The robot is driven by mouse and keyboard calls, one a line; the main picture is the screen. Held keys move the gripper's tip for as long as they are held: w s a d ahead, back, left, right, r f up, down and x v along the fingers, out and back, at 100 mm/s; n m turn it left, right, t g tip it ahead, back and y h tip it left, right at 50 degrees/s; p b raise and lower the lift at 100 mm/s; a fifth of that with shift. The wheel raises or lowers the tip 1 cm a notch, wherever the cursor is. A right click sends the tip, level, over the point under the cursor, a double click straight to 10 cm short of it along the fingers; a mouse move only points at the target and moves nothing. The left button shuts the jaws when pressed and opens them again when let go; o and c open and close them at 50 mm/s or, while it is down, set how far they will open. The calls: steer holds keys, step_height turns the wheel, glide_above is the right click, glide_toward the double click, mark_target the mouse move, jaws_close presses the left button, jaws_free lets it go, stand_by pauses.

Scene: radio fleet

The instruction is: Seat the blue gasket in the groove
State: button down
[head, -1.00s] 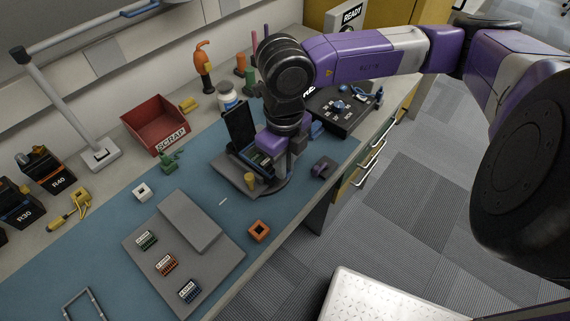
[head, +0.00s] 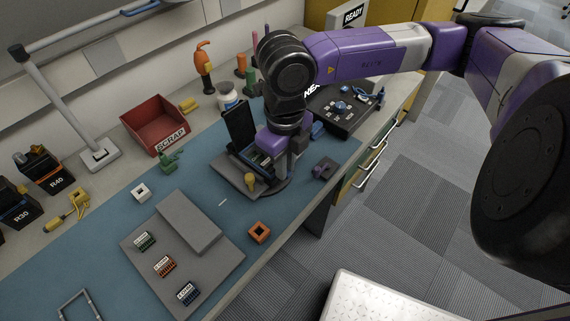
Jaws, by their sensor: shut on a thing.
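An open dark radio case stands on a grey fixture (head: 228,174) at the middle of the blue mat, with its dark lid (head: 240,125) upright. Its lower half (head: 257,164) lies partly under my gripper. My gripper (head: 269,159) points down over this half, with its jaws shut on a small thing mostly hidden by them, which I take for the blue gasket. The groove is hidden, so I cannot tell whether the gasket touches it. A yellow knob-like piece (head: 250,181) is at the fixture's front.
A red scrap bin (head: 155,124) stands at the back left. A grey tray (head: 137,262) with several small labelled blocks lies at the front. An orange square piece (head: 259,232) and a purple piece (head: 323,168) lie near the front edge.

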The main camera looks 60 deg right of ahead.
steer(key=shift+f, duration=0.2)
stand_by(0.5)
steer(key=c, duration=1.3)
jaws_free()
steer(key=shift+c, duration=0.2)
step_height(320, 180, up, 8)
steer(key=shift+f+b, duration=0.1)
steer(key=shift+b, duration=0.25)
